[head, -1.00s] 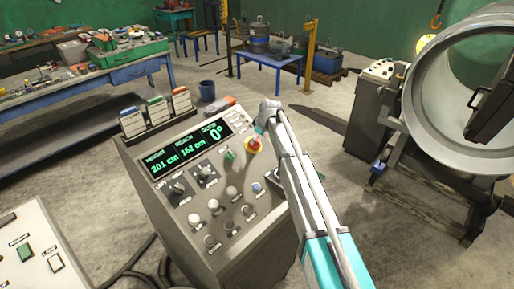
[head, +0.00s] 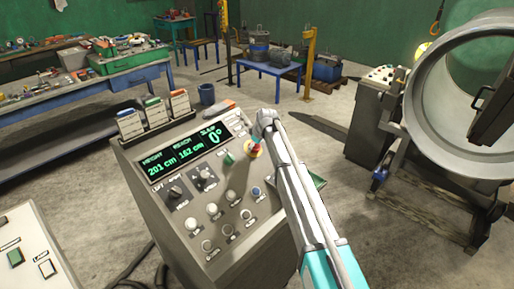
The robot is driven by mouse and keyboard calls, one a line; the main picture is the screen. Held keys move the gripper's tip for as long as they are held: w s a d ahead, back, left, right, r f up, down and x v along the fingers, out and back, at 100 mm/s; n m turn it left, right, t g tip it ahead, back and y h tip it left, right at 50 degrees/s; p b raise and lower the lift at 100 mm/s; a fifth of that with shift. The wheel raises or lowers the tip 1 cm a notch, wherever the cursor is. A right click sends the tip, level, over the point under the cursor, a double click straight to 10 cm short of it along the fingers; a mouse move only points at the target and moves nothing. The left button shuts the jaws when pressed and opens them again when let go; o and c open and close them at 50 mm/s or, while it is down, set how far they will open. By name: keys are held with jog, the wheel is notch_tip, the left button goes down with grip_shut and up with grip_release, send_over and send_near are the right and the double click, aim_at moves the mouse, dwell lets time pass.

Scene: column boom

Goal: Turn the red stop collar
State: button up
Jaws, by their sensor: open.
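The red stop collar (head: 253,150), a small red knob with a yellow surround, sits on the sloped face of the grey control console (head: 183,235), at its upper right. My arm reaches in from the lower right. My gripper (head: 257,138) is small in view, just above the collar in the picture and partly covering it. It is open. I cannot tell whether the fingers touch the collar or are around it.
The console carries a display (head: 185,152) reading 201 cm, 162 cm and 0°, a green button (head: 229,158) left of the collar, and several knobs. A large metal drum (head: 420,100) stands at right. Another panel (head: 30,250) is at lower left.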

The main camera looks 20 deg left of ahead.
jog(key=c, duration=1)
jog(key=shift+d, duration=0.4)
jog(key=shift+a, duration=0.4)
jog(key=shift+a+m, duration=0.1)
jog(key=shift+m, duration=0.4)
jog(key=m, duration=0.4)
jog(key=shift+g+y, duration=0.3)
jog(key=m, duration=0.4)
jog(key=shift+y, duration=0.3)
jog(key=shift+m, duration=0.3)
